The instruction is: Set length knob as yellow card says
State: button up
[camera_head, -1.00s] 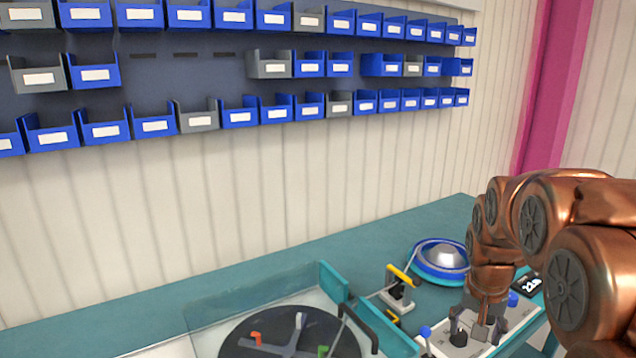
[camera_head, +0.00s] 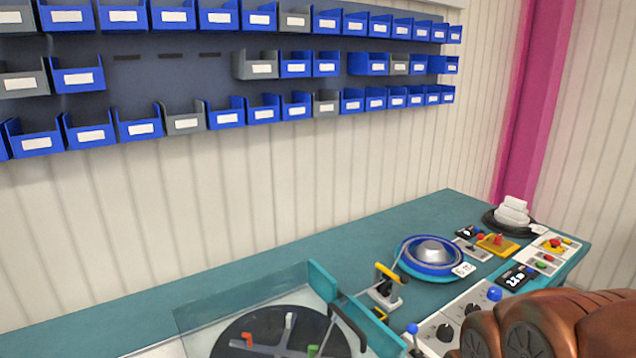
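A white control panel (camera_head: 457,317) lies at the lower right of the bench. It carries black knobs, one near the front (camera_head: 445,332) and one farther back (camera_head: 472,309), and blue-tipped levers (camera_head: 494,294). I cannot tell which knob is the length knob, nor read its setting. A black display (camera_head: 515,278) with white digits sits behind the panel. I cannot make out a yellow card with readable writing. My copper arm covers the bottom right corner and hides part of the panel. My gripper is out of view.
A blue reel (camera_head: 431,257) with a small white tag (camera_head: 463,269) lies on the teal bench (camera_head: 300,250). A yellow-handled device (camera_head: 385,284) and a turntable (camera_head: 270,330) stand left of the panel. A yellow base with red parts (camera_head: 497,243) is at the back right.

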aim_at(494, 293)
jog(key=z, duration=0.85)
